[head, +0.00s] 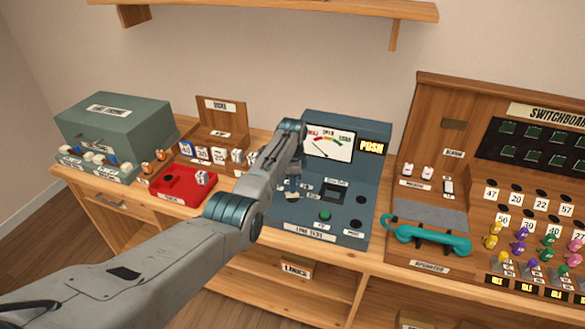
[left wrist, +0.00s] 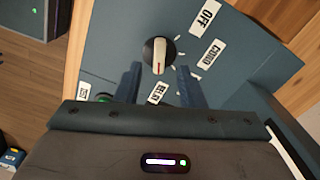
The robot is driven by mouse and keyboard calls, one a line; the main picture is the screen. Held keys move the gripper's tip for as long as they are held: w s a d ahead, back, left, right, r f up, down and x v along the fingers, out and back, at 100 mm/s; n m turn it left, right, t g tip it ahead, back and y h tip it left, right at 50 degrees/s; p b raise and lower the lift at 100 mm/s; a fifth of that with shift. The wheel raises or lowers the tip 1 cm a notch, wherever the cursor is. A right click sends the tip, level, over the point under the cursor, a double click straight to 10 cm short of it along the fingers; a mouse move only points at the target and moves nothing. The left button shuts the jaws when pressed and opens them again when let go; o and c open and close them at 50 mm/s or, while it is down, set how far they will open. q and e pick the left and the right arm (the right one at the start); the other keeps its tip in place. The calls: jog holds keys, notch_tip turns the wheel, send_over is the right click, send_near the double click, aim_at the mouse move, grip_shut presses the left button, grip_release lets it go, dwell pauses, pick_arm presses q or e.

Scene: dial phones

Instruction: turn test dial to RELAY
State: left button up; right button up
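The test dial (left wrist: 159,55) is a round black-and-white knob with a red mark, on the blue-grey line test unit (head: 348,192). In the left wrist view its red mark points down toward my gripper. Labels around it include OFF (left wrist: 207,15) and what looks like CORD (left wrist: 207,53); a lower label (left wrist: 157,93) is too small to read surely. My left gripper (left wrist: 161,75) is open, with its fingers on either side of the dial; contact cannot be told. In the head view my left gripper (head: 291,188) is over the unit's left side, and my arm hides the dial.
The unit has a meter (head: 330,143), a PUSH sign (head: 371,147) and a green button (head: 324,215). A teal handset (head: 428,236) lies right, before the switchboard (head: 535,190). A red tray (head: 180,184) and green case (head: 115,130) are left.

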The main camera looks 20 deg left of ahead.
pick_arm(q)
notch_tip(320, 180, up, 7)
jog(key=b, duration=0.1)
jog(key=shift+f, duration=0.15)
dwell(0.4)
